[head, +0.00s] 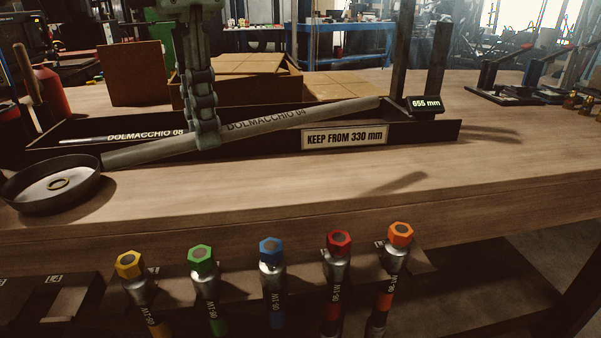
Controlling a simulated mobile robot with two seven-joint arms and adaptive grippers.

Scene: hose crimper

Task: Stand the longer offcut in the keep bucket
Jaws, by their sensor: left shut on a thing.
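A long grey hose offcut (290,121), printed DOLMACCHIO 04, slants over a black trough (425,131). Its left end is near a round black dish (85,192) and its right end near the uprights. My left gripper (205,135) comes down from above and is shut on this hose, left of its middle. Another hose (90,139), printed DOLMACCHIO 08, lies lower at the trough's left. The trough's front label (345,137) reads KEEP FROM 330 mm, and a display (426,103) reads 655 mm. I cannot make out a keep bucket for certain. My right gripper is out of view.
The dish holds a brass-coloured ring (58,184). A red container (52,95) stands at the left, and cardboard boxes (245,90) stand behind the trough. Several hoses with coloured hex ends (270,250) stand in front below the bench edge.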

